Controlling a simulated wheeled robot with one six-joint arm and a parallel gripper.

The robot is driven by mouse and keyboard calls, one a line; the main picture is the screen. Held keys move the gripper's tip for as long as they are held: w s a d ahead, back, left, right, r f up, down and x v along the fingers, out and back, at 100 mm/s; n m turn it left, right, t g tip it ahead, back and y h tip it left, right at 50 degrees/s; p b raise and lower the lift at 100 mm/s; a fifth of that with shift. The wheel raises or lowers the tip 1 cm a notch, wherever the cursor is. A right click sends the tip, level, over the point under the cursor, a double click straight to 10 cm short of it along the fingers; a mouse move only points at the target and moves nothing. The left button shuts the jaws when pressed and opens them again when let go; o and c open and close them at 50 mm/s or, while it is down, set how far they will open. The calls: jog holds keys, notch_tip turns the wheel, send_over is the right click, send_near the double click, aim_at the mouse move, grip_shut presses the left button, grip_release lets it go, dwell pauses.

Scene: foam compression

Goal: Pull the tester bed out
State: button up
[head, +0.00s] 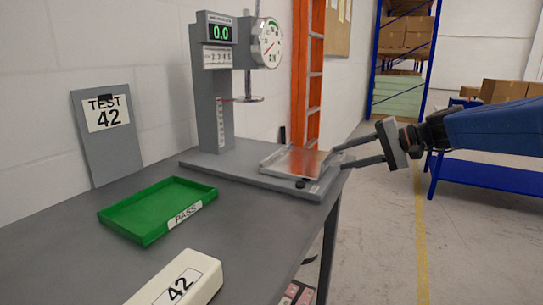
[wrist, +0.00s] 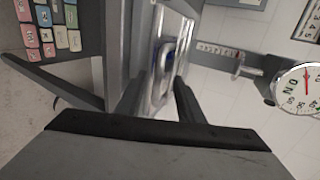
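The tester (head: 222,90) is a grey column on a flat base, with a green 0.0 display and a round dial. Its bed (head: 297,162), a shiny metal plate, lies on the right part of the base, out to the side of the round pressing plate (head: 245,99). My gripper (head: 338,156) is open, with its fingertips at the bed's right edge; I cannot tell whether they touch it. In the wrist view the bed (wrist: 172,62) shows between the spread fingers, closer to the right one, with a pale loop-like part on it.
A green PASS tray (head: 157,208) and a white block marked 42 (head: 180,279) lie on the grey table. A TEST 42 board (head: 105,135) leans on the wall. Coloured labelled pieces (wrist: 45,27) sit lower down. Open floor lies right of the table.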

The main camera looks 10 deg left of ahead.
jog(key=shift+r+v, duration=0.25)
jog(key=shift+v, duration=2.4)
jog(key=shift+a, duration=0.1)
jog(key=s+d+f+n+h, duration=0.1)
jog(key=s+d+f+h, duration=0.3)
jog(key=s+f, duration=0.4)
jog(key=s+d+f+n+h, duration=0.1)
jog(key=s+d+f+h, duration=0.3)
jog(key=s+f, duration=0.4)
jog(key=s+d+f+n+h, duration=0.2)
jog(key=s+f, duration=0.6)
jog(key=s, duration=0.8)
jog(key=d+h, duration=0.2)
jog(key=d, duration=0.1)
jog(key=shift+s+d, duration=0.2)
jog(key=shift+s, duration=0.2)
